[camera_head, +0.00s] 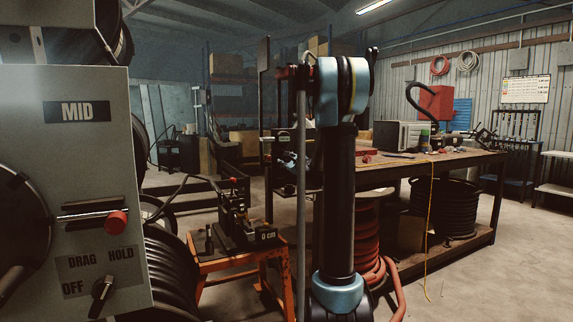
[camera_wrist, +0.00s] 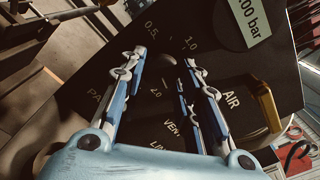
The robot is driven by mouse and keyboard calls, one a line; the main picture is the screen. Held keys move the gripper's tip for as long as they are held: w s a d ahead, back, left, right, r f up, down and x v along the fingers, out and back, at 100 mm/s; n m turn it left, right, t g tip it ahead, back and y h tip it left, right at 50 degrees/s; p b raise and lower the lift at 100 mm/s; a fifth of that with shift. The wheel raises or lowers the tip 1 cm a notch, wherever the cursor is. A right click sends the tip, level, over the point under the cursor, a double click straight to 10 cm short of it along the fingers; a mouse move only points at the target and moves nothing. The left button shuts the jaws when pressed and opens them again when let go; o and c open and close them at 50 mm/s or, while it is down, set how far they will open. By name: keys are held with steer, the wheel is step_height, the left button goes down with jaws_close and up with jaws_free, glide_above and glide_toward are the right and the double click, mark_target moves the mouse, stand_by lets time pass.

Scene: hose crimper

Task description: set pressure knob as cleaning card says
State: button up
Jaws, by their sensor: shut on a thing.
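In the wrist view a dark panel (camera_wrist: 85,85) fills the middle, tilted, with scale marks 0.5, 1.0 and 2.0. My gripper (camera_wrist: 163,62) has its two blue-and-white fingers over this scale, shut on the dark pressure knob (camera_wrist: 168,62). The knob barely stands out from the panel, and I cannot tell which mark it points to. A pale label (camera_wrist: 250,18) ending in "00 bar" is at the top, cut off. No card marked as the cleaning card can be made out.
A yellow handle (camera_wrist: 266,106) stands on the panel right of my fingers, near AIR. In the head view a grey box (camera_head: 95,150) reads MID, with a red-tipped lever (camera_head: 116,222) and DRAG/HOLD/OFF switch (camera_head: 102,290). A workbench (camera_head: 440,160) and unreadable wall chart (camera_head: 525,89) are right.

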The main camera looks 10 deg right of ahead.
steer(key=m, duration=0.4)
steer(key=shift+s+a+f+m, duration=0.1)
steer(key=shift+m, duration=1.8)
steer(key=o, duration=1)
steer(key=shift+o, duration=0.2)
steer(key=v, duration=1.1)
steer(key=shift+s, duration=0.35)
